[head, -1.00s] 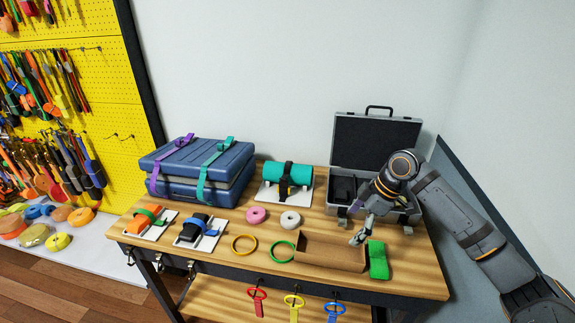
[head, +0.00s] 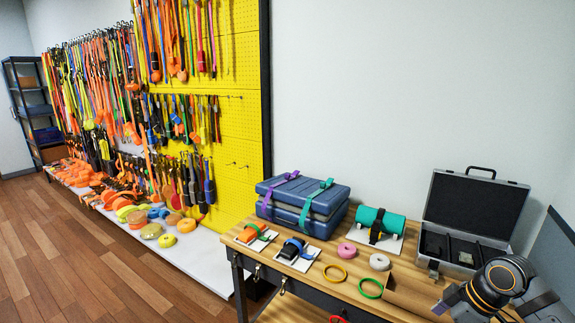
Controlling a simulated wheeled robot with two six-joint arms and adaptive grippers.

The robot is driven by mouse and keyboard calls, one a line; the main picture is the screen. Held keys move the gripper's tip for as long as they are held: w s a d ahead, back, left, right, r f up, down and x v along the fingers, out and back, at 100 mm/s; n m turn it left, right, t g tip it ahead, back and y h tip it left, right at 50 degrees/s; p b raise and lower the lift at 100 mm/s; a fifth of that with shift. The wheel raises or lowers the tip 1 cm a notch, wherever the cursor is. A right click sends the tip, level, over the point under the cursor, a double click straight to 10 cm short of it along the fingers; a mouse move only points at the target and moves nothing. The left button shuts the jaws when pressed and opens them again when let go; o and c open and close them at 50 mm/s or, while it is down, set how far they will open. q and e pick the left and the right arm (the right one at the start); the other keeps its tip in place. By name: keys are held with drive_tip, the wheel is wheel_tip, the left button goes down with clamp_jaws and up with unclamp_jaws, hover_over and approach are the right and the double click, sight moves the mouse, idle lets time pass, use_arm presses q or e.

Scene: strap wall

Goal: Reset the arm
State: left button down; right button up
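My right arm comes in at the lower right. Its dark grey wrist joint with orange rings hides the table's right front part. Part of my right gripper (head: 444,302) shows just left of that joint, over the table's front right. Its fingers are too small and too hidden to show whether they are apart or hold anything. My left gripper is not in view.
The wooden table (head: 402,285) bears blue stacked cases (head: 305,200), a teal roll (head: 380,221), an open grey case (head: 470,215), tape rolls and rings. A yellow pegboard (head: 238,130) with hanging straps stands left. Open floor (head: 110,260) lies at far left.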

drive_tip(key=s+a+f+m+h, duration=0.1)
drive_tip(key=s+a+f+m, duration=0.1)
drive_tip(key=s+a+f, duration=0.3)
drive_tip(key=s+a+f+m, duration=0.1)
drive_tip(key=a+f, duration=0.2)
drive_tip(key=f, duration=0.3)
drive_tip(key=s+a+f+m+t+h, duration=0.1)
drive_tip(key=s+f+m+h, duration=0.15)
drive_tip(key=s+m, duration=0.55)
drive_tip(key=s+d+f+g, duration=0.1)
drive_tip(key=s+d+f, duration=0.1)
drive_tip(key=f, duration=1.2)
drive_tip(key=s+d+f, duration=0.1)
drive_tip(key=s+f, duration=0.2)
drive_tip(key=f, duration=1.1)
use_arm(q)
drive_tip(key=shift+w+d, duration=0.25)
use_arm(e)
drive_tip(key=s+d+f+g, duration=0.1)
drive_tip(key=s+f, duration=1.3)
drive_tip(key=s, duration=0.3)
drive_tip(key=shift+s+h, duration=0.15)
drive_tip(key=shift+h, duration=0.2)
